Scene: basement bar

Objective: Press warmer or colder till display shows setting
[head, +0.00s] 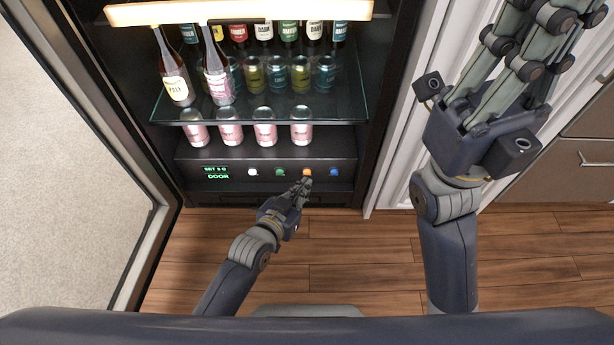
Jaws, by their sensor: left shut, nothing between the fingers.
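The fridge's dark control panel (265,182) sits below the bottom row of cans. Its small display (216,172) shows green text that seems to read "SET 3 C", with "DOOR" under it; the digit is small. To the right of it sit a white button (252,172), a green button (280,172), an orange button (307,172) and a blue button (333,172). My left gripper (305,183) is shut and empty, its tips just at or below the orange button; I cannot tell if they touch it. My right gripper (532,45) is raised at the upper right, its fingertips unclear.
The fridge is open, with pink-labelled cans (265,134) above the panel and a glass shelf (262,112) holding bottles and cans. The open door (150,235) stands on the left. A wooden cabinet (580,165) is at right. The wooden floor (350,250) is clear.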

